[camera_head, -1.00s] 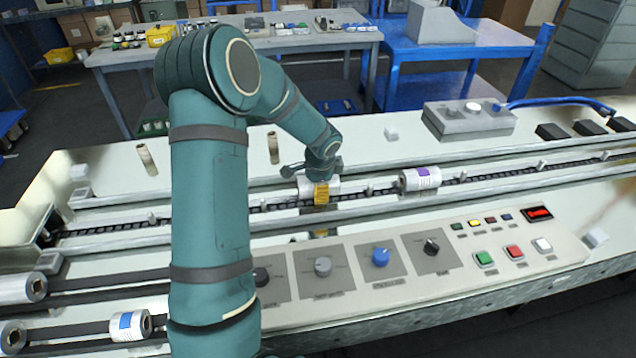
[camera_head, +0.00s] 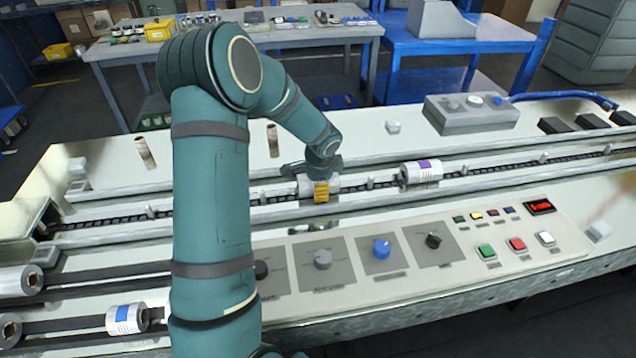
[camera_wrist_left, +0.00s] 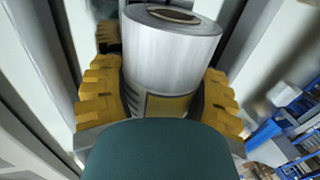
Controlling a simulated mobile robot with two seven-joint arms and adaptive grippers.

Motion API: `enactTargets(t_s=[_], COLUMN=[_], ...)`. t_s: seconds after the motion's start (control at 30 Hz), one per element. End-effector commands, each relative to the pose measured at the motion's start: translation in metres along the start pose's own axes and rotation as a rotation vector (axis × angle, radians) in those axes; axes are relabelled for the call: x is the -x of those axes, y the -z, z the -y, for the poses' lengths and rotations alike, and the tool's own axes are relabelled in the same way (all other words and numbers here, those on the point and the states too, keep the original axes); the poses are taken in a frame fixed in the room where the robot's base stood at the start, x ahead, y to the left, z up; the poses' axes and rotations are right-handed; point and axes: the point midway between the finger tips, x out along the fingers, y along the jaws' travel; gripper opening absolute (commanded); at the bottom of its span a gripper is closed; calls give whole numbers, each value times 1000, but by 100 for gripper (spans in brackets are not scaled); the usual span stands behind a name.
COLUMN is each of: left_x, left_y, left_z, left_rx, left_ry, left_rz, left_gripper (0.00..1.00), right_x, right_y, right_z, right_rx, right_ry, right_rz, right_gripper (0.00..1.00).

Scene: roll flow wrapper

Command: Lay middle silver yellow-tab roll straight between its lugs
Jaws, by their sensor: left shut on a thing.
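The silver roll (camera_wrist_left: 172,58) is between the yellow pads of my left gripper (camera_wrist_left: 160,98) in the left wrist view, its cored end face showing. A yellowish patch shows low on its side, partly hidden by my gripper. In the head view the gripper (camera_head: 320,188), shut on this roll (camera_head: 304,187), is over the chain track (camera_head: 270,198), left of a purple-labelled roll (camera_head: 421,173). Small upright lugs (camera_head: 370,182) stand along the track. The gripper hides the roll's underside, so I cannot tell whether it touches the track. My right gripper is out of view.
Metal rails run along both sides of the track. The control panel (camera_head: 340,285) with knobs and buttons lies in front. A blue-labelled roll (camera_head: 127,318) and other silver rolls lie on belts at the lower left. A grey box (camera_head: 470,117) stands behind the track.

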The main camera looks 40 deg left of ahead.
Motion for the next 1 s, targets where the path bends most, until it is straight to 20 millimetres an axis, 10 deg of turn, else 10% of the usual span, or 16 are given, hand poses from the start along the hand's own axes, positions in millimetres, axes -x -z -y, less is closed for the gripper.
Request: enactTargets(t_s=[0.2,0.23,0.33,0.67,1.0], left_x=[-4,-4,-4,-1,56], left_y=[0,0,0,0,0], left_z=[-1,-1,-1,-1,0], left_rx=[0,0,0,0,1], left_ry=[1,1,1,0,4], left_rz=[-1,-1,-1,0,-3], left_gripper=[19,68,100,100,100], right_x=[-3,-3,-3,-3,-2], right_y=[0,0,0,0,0], right_z=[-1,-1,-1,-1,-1], right_rx=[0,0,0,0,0], right_ry=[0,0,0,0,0], right_rz=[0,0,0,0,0], right_gripper=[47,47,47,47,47])
